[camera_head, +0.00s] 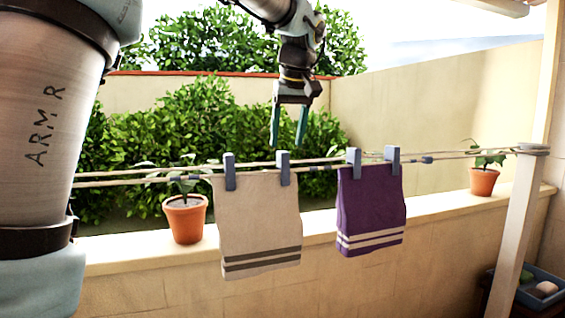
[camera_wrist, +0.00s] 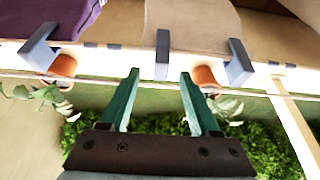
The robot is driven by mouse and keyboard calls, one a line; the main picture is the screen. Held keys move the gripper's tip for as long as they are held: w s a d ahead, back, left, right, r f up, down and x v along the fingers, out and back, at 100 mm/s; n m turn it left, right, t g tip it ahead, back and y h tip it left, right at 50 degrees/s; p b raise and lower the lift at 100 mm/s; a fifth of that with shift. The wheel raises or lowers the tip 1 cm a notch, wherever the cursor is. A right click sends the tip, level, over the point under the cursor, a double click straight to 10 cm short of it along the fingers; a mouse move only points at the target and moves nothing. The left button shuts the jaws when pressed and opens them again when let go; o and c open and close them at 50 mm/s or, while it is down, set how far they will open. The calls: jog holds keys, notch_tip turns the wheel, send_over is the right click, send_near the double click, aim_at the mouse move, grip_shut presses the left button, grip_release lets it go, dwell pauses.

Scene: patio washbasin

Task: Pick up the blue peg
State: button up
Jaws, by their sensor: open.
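Several blue-grey pegs clip two cloths to the line. One peg (camera_head: 284,168) holds the right top corner of a beige towel (camera_head: 258,220); another peg (camera_head: 230,171) holds its left corner. Two more pegs, left (camera_head: 354,163) and right (camera_head: 392,160), hold a purple towel (camera_head: 370,212). My gripper (camera_head: 288,143) points down with its teal fingers apart and empty, just above the beige towel's right peg. In the wrist view, that peg (camera_wrist: 162,55) lies ahead of the gap between the fingertips (camera_wrist: 159,73), apart from them.
The double clothesline (camera_head: 455,156) runs to a white post (camera_head: 524,220) and carries small dark bluish pieces. Potted plants, left (camera_head: 184,218) and right (camera_head: 483,182), stand on the low wall (camera_head: 435,208). Bushes (camera_head: 235,130) grow behind. A blue tray (camera_head: 540,284) is at lower right.

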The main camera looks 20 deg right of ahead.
aim_at(283, 153)
jog(key=shift+w+f+p, duration=0.4)
jog(key=shift+f+p, duration=0.05)
jog(key=shift+f, duration=0.05)
jog(key=p+x, duration=0.1)
jog(key=x, duration=0.3)
jog(key=shift+w, duration=0.2)
jog(key=shift+c, duration=0.2)
grip_shut()
